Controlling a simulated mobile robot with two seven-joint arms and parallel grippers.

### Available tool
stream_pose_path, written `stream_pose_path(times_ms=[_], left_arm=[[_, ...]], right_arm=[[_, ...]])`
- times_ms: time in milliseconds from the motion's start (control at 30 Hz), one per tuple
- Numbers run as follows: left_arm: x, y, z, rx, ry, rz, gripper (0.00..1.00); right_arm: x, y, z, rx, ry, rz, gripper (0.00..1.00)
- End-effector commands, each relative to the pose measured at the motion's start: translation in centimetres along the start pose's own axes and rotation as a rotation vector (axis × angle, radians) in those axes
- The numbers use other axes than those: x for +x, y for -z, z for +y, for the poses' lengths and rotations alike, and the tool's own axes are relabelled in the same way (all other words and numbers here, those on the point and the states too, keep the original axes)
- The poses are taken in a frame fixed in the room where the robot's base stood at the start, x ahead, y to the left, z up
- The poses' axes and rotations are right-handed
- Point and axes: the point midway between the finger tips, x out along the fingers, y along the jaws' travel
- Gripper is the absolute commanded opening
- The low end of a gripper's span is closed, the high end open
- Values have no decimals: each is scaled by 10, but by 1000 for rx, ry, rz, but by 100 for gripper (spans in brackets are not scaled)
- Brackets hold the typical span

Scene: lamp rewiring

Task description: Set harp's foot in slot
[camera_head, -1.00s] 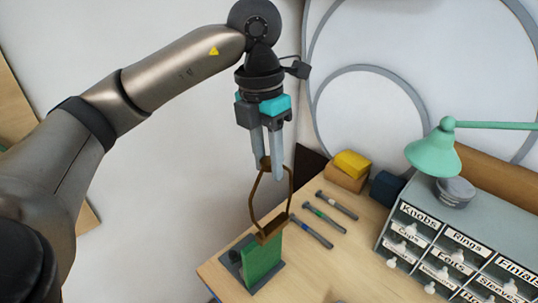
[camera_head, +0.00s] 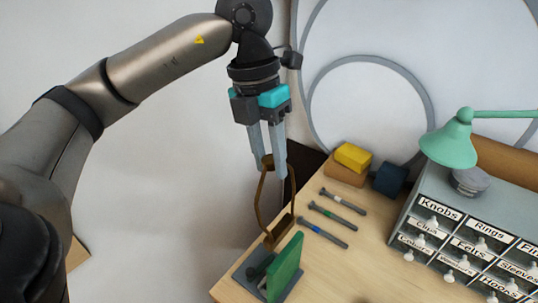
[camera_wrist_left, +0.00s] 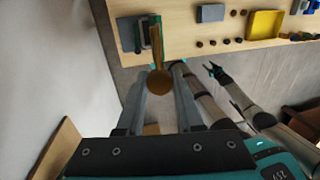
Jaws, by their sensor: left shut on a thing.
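The harp (camera_head: 260,205) is a thin brown-bronze loop hanging upright below my left gripper (camera_head: 269,163). My left gripper is shut on its top end. In the left wrist view, the harp's rounded brown end (camera_wrist_left: 158,82) lies between the fingers. The harp's foot (camera_head: 279,229) is at the upper left edge of a green upright block (camera_head: 285,267) on a dark grey base (camera_head: 240,276) at the table's corner. I cannot tell whether they touch. The slot cannot be made out.
Several dark tools (camera_head: 328,215) lie on the wooden table (camera_head: 345,265) right of the block. Yellow (camera_head: 352,156) and dark blue (camera_head: 390,180) blocks stand behind them. A labelled drawer cabinet (camera_head: 480,215) and green lamp (camera_head: 450,145) are at the right.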

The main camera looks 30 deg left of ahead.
Motion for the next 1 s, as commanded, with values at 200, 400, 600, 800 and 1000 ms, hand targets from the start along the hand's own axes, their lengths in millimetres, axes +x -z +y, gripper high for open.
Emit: stream_pose_path(times_ms=[200,400,600,800,1000], left_arm=[[13,0,3,0,0,-2,0],[24,0,5,0,-1,-2,0],[36,0,7,0,-1,-2,0],[47,0,9,1,0,-2,0],[59,0,11,1,0,-2,0]], right_arm=[[11,-2,2,-1,-2,-1,50],[20,-2,1,-1,-2,-1,50],[29,-3,0,-2,-1,-1,50],[38,-4,0,-4,0,-1,50],[47,-5,-2,-4,2,-1,50]])
